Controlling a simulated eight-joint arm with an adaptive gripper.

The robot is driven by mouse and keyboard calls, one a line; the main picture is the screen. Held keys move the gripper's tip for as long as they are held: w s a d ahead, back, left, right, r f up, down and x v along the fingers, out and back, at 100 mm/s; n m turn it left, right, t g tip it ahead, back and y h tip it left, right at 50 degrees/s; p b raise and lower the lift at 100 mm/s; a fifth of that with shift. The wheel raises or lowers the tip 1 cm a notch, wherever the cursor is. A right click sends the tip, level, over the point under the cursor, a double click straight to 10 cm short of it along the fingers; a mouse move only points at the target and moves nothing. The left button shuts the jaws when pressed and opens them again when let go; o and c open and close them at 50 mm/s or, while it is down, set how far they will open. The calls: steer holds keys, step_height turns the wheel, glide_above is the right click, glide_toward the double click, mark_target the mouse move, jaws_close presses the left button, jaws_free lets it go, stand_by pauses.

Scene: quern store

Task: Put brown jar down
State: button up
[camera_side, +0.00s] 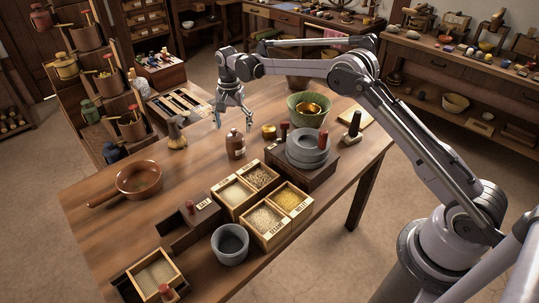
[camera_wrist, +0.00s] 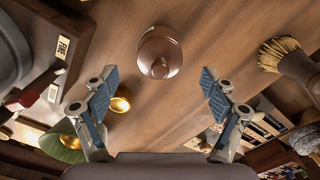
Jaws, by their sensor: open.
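The brown jar (camera_side: 235,145) stands upright on the wooden table (camera_side: 180,211), with a pale label on its side. In the wrist view I see the jar (camera_wrist: 160,52) from above, with its round lid and knob. My gripper (camera_side: 233,123) is open and empty above the jar. In the wrist view my gripper's fingers (camera_wrist: 160,80) are spread wide, and the jar lies beyond the tips, centred between them and touching neither.
A brush (camera_side: 176,133) stands left of the jar. A small brass pot (camera_side: 269,132), a grey quern (camera_side: 308,147) and a green bowl (camera_side: 309,107) are to its right. Grain boxes (camera_side: 264,201) are in front. Bare tabletop lies left of the jar, behind the brown pan (camera_side: 139,179).

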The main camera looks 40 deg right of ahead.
step_height(320, 180, up, 4)
steer(key=shift+f, duration=0.2)
steer(key=s+r+n+t, duration=0.4)
steer(key=s+r+n, duration=0.2)
steer(key=s+r, duration=0.95)
steer(key=s+f+n+t, duration=0.1)
steer(key=s+f+n, duration=0.1)
steer(key=s, duration=0.8)
steer(key=s+f+n+t, duration=0.2)
steer(key=s+f+n, duration=0.1)
steer(key=s, duration=0.6)
steer(key=shift+s+f, duration=0.15)
steer(key=shift+s, duration=0.2)
